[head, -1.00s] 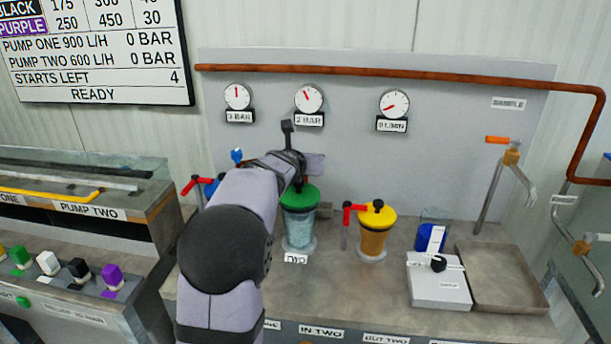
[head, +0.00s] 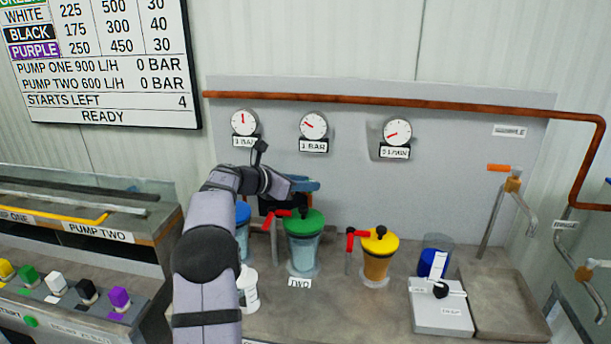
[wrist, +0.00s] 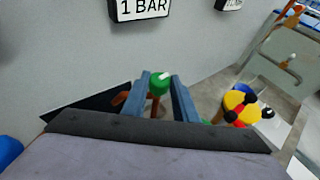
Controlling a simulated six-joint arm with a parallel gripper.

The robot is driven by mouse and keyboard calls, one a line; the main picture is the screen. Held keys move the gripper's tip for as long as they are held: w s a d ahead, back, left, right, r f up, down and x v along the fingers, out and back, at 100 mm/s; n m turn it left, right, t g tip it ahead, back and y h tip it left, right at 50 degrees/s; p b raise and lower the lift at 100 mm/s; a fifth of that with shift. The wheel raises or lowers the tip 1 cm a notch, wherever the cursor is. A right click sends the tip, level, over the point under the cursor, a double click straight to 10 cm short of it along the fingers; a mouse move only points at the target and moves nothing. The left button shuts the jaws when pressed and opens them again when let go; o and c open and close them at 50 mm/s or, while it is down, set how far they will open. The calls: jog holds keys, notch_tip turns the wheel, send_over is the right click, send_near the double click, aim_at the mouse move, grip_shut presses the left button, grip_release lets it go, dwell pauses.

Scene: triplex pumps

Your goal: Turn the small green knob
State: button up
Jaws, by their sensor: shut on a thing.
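The small green knob (wrist: 160,82), with a pale mark on it and a reddish-brown stem below, shows between the fingertips in the wrist view. My gripper (wrist: 161,76) is shut on it, one blue-grey finger on each side. In the head view my gripper (head: 304,184) is level in front of the back panel, just above and behind the green-lidded canister (head: 304,252) labelled TWO. The knob is hidden there behind my gripper.
A blue-lidded canister (head: 242,238) stands left, partly behind my arm. A yellow-lidded canister (head: 377,265) with a red handle (head: 351,240) stands right. The middle gauge (head: 314,125) hangs above my gripper; its plate reads 1 BAR. A white box (head: 440,312) and tray sit right.

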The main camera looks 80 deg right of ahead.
jog(key=shift+r, duration=0.1)
dwell(0.4)
jog(key=o, duration=1.1)
jog(key=shift+c, duration=0.2)
jog(key=shift+w, duration=0.1)
jog(key=b+v, duration=0.1)
jog(key=v, duration=0.6)
jog(key=shift+w+a, duration=0.1)
